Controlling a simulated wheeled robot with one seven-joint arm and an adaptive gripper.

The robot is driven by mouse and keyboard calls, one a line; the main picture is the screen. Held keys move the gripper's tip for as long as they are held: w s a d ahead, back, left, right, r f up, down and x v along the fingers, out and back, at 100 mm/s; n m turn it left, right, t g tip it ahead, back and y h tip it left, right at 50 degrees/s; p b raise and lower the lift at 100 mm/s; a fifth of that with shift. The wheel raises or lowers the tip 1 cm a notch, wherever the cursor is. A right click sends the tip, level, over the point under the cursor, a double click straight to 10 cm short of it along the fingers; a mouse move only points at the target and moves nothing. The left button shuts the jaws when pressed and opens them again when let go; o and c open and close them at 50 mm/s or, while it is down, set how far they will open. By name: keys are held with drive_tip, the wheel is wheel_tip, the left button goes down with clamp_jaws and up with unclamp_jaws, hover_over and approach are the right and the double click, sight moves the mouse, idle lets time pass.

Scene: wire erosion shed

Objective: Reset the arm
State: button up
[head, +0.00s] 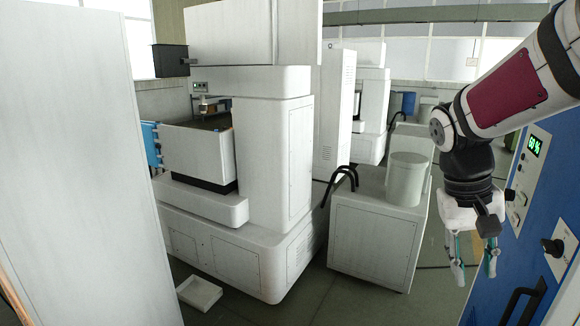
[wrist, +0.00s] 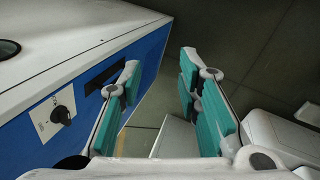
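My arm comes in from the upper right in the head view and bends down at the elbow. My gripper (head: 474,272) hangs at its end with the fingers pointing down, close to the left of a blue panel. In the wrist view the gripper (wrist: 159,80) shows two fingers with teal pads, spread apart. Nothing is between the fingers, and the floor shows through the gap. I cannot tell if the gripper touches the panel in the head view; the wrist view shows a gap beside it.
A blue cabinet (head: 548,200) with a green display and a black knob (head: 553,247) stands at right. A white box unit (head: 375,240) carries a cylinder (head: 404,180). A large white machine (head: 272,160) stands centre left, a white tray (head: 199,292) on the floor. Some floor is clear between.

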drive_tip(key=s+a+r+n+t+y, duration=0.1)
drive_tip(key=s+a+r+t, duration=0.1)
drive_tip(key=s+a, duration=0.4)
drive_tip(key=s+a+r+n+t+y, duration=0.2)
drive_tip(key=s+a+t, duration=0.2)
drive_tip(key=s+a, duration=0.2)
drive_tip(key=shift+a+r+t, duration=0.3)
drive_tip(key=shift+a+t, duration=0.1)
drive_tip(key=shift+a, duration=0.15)
